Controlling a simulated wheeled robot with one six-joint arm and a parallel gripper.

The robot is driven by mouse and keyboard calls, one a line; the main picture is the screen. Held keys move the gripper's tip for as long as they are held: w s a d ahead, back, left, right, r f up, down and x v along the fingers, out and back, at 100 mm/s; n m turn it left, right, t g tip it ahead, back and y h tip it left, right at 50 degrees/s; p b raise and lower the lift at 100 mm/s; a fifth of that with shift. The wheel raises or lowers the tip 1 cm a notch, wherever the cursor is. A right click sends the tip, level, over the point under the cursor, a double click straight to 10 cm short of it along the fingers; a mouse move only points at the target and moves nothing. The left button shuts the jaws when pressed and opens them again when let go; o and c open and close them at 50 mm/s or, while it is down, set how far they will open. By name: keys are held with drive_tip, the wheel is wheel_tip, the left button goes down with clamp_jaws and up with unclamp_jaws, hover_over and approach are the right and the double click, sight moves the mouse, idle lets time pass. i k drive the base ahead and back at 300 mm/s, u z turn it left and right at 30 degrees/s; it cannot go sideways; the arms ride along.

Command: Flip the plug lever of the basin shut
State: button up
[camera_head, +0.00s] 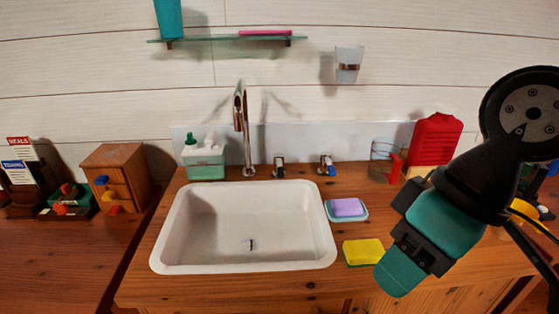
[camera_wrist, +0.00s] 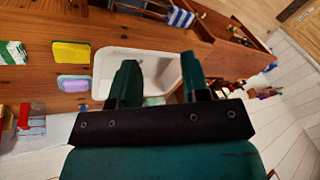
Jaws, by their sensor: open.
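The white basin (camera_head: 170,225) is set into the wooden counter in the middle of the head view. A small dark upright plug lever (camera_head: 251,244) stands at the drain on its floor. In the wrist view the basin (camera_wrist: 108,62) is partly hidden behind my fingers, and I cannot see the lever there. My gripper (camera_head: 398,280) is to the right of the basin, above the counter's front and apart from the basin. In the wrist view my gripper (camera_wrist: 160,75) shows two teal fingers spread apart with nothing between them.
A tall chrome faucet (camera_head: 247,130) and two taps (camera_head: 279,167) stand behind the basin. A purple soap on a dish (camera_head: 347,208) and a yellow sponge (camera_head: 363,252) lie to its right. A soap caddy (camera_head: 205,162) stands back left. A red container (camera_head: 434,140) stands back right.

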sight(278, 158)
drive_tip(key=k, duration=0.65)
drive_tip(key=u, duration=0.65)
drive_tip(key=i, duration=1.15)
drive_tip(key=z, duration=0.65)
